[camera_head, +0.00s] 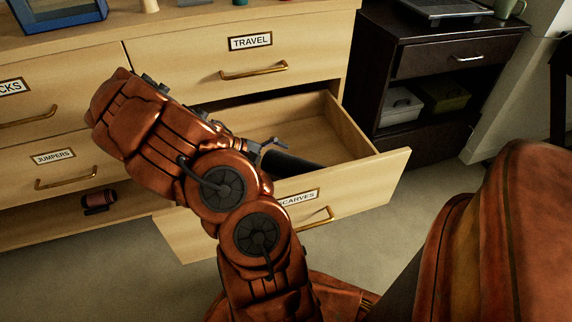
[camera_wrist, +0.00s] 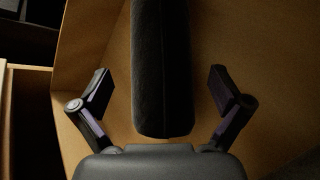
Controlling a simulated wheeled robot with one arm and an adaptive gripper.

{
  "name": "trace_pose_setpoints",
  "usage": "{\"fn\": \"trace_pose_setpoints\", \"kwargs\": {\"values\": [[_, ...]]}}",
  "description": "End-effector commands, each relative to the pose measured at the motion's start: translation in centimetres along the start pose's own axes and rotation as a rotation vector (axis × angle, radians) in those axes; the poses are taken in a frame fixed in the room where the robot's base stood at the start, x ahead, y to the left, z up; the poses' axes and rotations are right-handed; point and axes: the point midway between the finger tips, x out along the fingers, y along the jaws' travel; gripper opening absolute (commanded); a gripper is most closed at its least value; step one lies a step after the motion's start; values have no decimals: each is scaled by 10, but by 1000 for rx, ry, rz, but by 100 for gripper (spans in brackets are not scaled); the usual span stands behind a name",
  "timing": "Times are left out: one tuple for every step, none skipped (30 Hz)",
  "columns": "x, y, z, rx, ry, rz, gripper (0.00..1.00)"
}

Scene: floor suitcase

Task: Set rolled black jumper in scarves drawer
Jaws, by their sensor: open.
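The scarves drawer (camera_head: 370,167) is pulled out, with a white "SCARVES" label on its front. The rolled black jumper (camera_head: 290,163) lies inside the drawer and is partly hidden behind my arm. In the wrist view the rolled black jumper (camera_wrist: 160,75) is a dark cylinder lying lengthwise over the drawer's wooden floor (camera_wrist: 255,60). My gripper (camera_wrist: 161,88) is open, with one finger on each side of the roll and a gap visible on both sides. In the head view my gripper (camera_head: 268,148) is mostly hidden behind my arm, at the near end of the roll.
The travel drawer (camera_head: 230,62) above and the jumpers drawer (camera_head: 60,165) at the left are closed. A dark cabinet (camera_head: 440,60) stands right of the dresser. A small dark red item (camera_head: 98,201) shows below the jumpers drawer. The scarves drawer's right part is empty.

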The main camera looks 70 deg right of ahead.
Motion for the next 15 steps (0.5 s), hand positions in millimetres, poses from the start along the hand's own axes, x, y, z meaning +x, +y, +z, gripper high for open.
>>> {"fn": "trace_pose_setpoints", "kwargs": {"values": [[-13,2,1,-1,4,1,100],[-19,2,1,-1,5,0,100],[-27,2,1,-1,5,0,100],[-32,2,1,-2,4,0,100],[-38,2,2,-2,2,0,100],[-46,2,2,-2,1,1,100],[-51,2,1,-2,2,1,100],[-56,2,1,-2,4,1,100],[-62,2,0,-1,5,1,100],[-66,1,0,-2,5,1,100],[-70,1,0,-1,4,1,100],[-74,1,1,-1,1,1,100],[-77,1,1,-1,1,1,100],[-79,1,1,-1,0,1,100],[-82,1,1,-1,0,0,100]]}}
